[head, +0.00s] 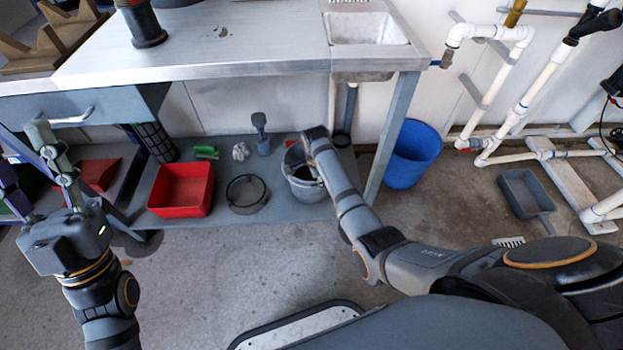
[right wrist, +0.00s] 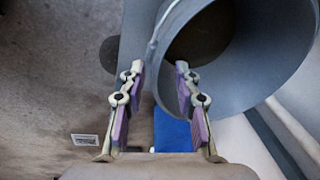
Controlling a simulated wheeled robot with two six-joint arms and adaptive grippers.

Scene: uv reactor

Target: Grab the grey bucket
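The grey bucket (head: 304,188) stands on the lower shelf under the metal table, below the sink. In the right wrist view its round rim and wall (right wrist: 245,92) fill the upper right. My right gripper (right wrist: 158,70) is open, with its fingers on either side of the near bucket wall, one over the outside and one over the opening. I cannot tell whether they touch it. In the head view my right wrist covers part of the bucket and hides the fingers. My left gripper (head: 22,128) is open and empty at the left, fingers pointing up.
On the shelf left of the bucket are a round dark container (head: 247,194), a red bin (head: 181,189) and a grey plunger-like item (head: 261,133). A table leg (head: 391,135) and a blue bucket (head: 413,153) stand to the right. Floor in front is clear.

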